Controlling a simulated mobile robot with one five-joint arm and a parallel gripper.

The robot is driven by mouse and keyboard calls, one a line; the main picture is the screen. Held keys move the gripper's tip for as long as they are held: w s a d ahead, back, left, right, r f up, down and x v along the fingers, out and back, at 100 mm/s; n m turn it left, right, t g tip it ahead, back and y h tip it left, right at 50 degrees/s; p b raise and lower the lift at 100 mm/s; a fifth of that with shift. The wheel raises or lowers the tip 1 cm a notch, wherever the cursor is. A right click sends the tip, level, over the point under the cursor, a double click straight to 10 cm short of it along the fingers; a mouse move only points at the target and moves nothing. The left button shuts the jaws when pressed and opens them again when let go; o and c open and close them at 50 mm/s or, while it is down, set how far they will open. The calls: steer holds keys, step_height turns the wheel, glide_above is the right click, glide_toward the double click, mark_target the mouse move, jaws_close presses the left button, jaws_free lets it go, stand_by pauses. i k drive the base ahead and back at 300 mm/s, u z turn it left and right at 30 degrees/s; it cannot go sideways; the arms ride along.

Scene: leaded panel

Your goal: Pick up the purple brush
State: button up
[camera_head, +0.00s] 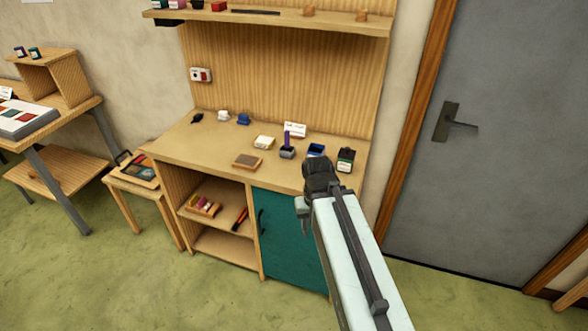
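A small upright purple item (287,139), which looks like the purple brush, stands in a small grey holder (287,153) on the wooden worktop (215,145). It is too small to make out its bristles. My gripper (319,166) is at the front right of the worktop in the picture, to the right of and below the purple item and apart from it. The fingers are dark and seen from behind, so their opening is hidden. I see nothing held in them.
A shelf (270,17) hangs above. A teal cabinet door (285,235) is below.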

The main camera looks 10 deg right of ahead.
mark_target(288, 148)
steer(key=z, duration=0.1)
steer(key=k, duration=0.3)
steer(key=u, duration=0.8)
steer(key=i, duration=1.25)
steer(key=u, duration=0.55)
steer(key=i, duration=1)
steer(key=z, duration=0.4)
